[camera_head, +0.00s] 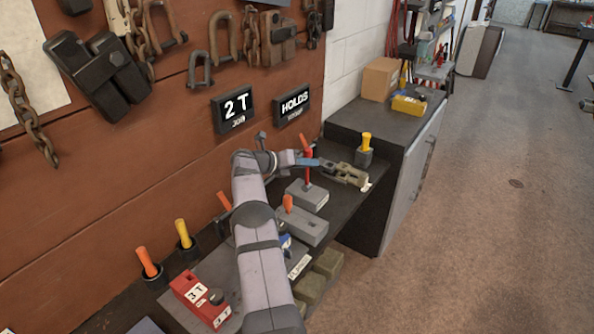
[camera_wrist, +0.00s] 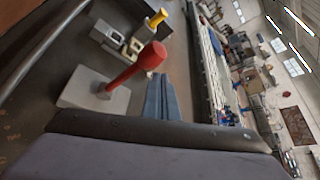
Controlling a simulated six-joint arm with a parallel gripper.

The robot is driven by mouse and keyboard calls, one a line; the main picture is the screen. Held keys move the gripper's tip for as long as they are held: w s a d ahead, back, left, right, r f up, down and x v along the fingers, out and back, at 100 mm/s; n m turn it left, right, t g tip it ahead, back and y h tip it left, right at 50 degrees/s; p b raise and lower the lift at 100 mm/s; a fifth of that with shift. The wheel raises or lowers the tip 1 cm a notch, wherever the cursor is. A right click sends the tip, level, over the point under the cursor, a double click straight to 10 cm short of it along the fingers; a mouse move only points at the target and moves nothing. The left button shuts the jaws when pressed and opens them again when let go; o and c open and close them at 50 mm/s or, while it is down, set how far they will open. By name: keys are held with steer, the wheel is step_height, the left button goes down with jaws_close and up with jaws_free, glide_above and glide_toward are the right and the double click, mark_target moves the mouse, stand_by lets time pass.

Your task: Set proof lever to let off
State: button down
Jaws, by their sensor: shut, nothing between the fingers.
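A lever with a red handle (camera_head: 309,168) rises from a grey block (camera_head: 307,196) on the dark bench. I take it for the proof lever, but no label on it can be read. In the wrist view the red handle (camera_wrist: 138,66) leans up and to the right from its pale base (camera_wrist: 88,90). My gripper (camera_head: 317,162) has blue fingers, which show shut and empty close to the top of the handle. In the wrist view my gripper (camera_wrist: 161,88) lies just right of the handle; whether they touch I cannot tell.
Beyond the lever are a chain link fitting (camera_head: 345,174) and a yellow-handled tool (camera_head: 365,143). An orange-handled grey block (camera_head: 300,228) and a red 3 T block (camera_head: 200,297) stand nearer.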

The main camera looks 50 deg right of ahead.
steer(key=shift+s, duration=0.15)
steer(key=shift+w+a+r+b, duration=0.1)
steer(key=shift+w+a+b, duration=0.2)
steer(key=shift+a, duration=1.25)
steer(key=shift+w+a+f+b, duration=0.1)
steer(key=shift+w+a+b, duration=0.2)
steer(key=shift+a, duration=1.3)
steer(key=shift+w+a+r+b, duration=0.15)
steer(key=shift+a+b, duration=0.25)
steer(key=shift+a, duration=1.15)
